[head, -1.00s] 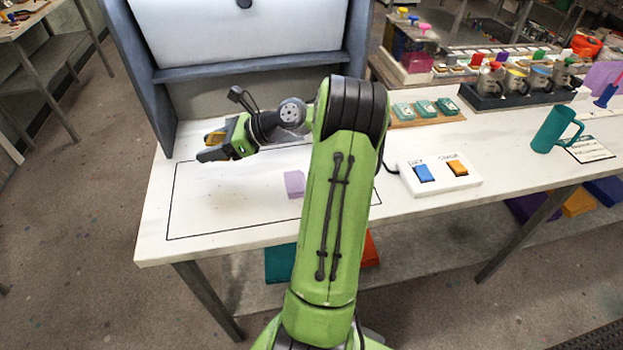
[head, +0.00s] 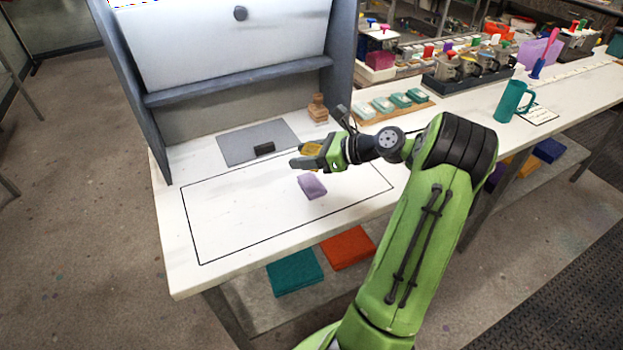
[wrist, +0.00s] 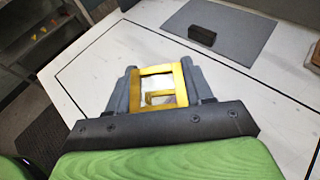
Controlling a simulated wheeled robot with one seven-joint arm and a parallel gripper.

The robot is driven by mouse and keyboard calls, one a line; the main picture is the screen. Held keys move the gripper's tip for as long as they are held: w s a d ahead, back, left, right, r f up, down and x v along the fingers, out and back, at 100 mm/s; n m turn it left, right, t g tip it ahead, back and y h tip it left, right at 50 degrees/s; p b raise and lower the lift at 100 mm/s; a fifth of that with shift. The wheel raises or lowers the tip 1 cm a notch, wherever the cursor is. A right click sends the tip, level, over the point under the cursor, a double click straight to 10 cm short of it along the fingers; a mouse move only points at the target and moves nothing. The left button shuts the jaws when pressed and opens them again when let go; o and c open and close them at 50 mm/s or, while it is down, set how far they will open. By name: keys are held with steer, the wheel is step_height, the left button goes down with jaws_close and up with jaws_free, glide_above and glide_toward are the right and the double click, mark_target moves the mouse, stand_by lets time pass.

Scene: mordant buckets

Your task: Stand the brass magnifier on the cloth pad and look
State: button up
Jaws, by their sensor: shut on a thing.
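The brass magnifier (head: 311,149), a small yellow open frame, is held between my gripper's (head: 299,158) dark fingers. The wrist view shows the magnifier (wrist: 158,69) squarely between both fingers of my gripper (wrist: 161,84), with pale tabletop visible through it. A folded purple cloth pad (head: 312,187) lies on the white table inside a black outline. My gripper is above the table, just behind and above the pad in the head view. The pad does not show clearly in the wrist view.
A grey mat (head: 238,145) with a dark block (head: 264,149) lies behind the outline. A wooden stamp-like piece (head: 318,108) stands beside it. A tray of teal-topped pieces (head: 383,105) and a teal mug (head: 513,101) are to the right. The outline's left part is clear.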

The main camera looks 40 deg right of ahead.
mark_target(305, 180)
step_height(305, 180, down, 6)
steer(key=shift+r+b, duration=0.25)
steer(key=shift+b, duration=0.75)
steer(key=shift+r, duration=0.1)
steer(key=o, duration=1.1)
steer(key=shift+c, duration=0.2)
